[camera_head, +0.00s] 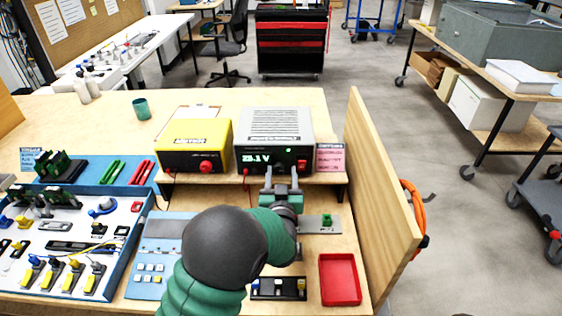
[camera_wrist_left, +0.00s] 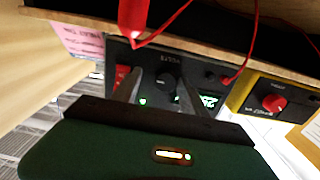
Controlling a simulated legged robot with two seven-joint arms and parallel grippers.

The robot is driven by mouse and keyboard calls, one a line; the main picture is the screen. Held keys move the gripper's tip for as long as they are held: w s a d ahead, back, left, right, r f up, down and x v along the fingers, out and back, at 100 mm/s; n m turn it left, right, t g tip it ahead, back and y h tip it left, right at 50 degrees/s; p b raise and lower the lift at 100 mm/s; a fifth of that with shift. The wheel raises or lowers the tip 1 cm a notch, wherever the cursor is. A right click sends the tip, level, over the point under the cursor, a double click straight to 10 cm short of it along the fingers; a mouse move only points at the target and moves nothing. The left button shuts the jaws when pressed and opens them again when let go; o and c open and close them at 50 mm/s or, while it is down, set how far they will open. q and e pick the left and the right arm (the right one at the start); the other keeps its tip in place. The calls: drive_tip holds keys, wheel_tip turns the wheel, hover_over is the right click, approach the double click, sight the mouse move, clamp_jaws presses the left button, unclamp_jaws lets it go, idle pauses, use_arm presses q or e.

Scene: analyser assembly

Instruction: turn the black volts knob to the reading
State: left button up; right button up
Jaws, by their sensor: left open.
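The grey-topped power supply (camera_head: 272,128) stands on the wooden shelf, its green display (camera_head: 256,158) reading about 23.1 V. The black volts knob (camera_wrist_left: 164,82) shows in the left wrist view, on the dark front panel beside the green display (camera_wrist_left: 208,100). My left gripper (camera_head: 281,172) is open in front of the panel. In the left wrist view its two fingers (camera_wrist_left: 157,86) appear on either side of the knob; I cannot tell whether they touch it. In the head view the fingers hide the knob. My right gripper is not in view.
A pink note (camera_head: 329,157) with unreadable print is right of the supply. A yellow supply (camera_head: 194,145) stands to its left. A red tray (camera_head: 340,279) lies below, near a tall wooden side panel (camera_head: 375,190). A red lead (camera_wrist_left: 175,17) hangs near the fingers.

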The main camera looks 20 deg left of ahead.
use_arm(q)
drive_tip(key=shift+a+r, duration=0.1)
drive_tip(key=shift+a, duration=0.05)
drive_tip(key=shift+s+a+r, duration=0.1)
drive_tip(key=shift+s+a, duration=0.1)
drive_tip(key=shift+a, duration=0.2)
drive_tip(key=shift+c, duration=0.8)
drive_tip(key=shift+w+d, duration=0.1)
drive_tip(key=shift+d, duration=0.1)
clamp_jaws()
drive_tip(key=shift+a+f+n+b, duration=0.15)
drive_tip(key=shift+f+n+b, duration=0.2)
drive_tip(key=shift+n+b, duration=0.35)
drive_tip(key=shift+r+n+b, duration=0.15)
drive_tip(key=shift+n+b, duration=0.15)
drive_tip(key=shift+r, duration=0.15)
drive_tip(key=shift+o, duration=0.8)
unclamp_jaws()
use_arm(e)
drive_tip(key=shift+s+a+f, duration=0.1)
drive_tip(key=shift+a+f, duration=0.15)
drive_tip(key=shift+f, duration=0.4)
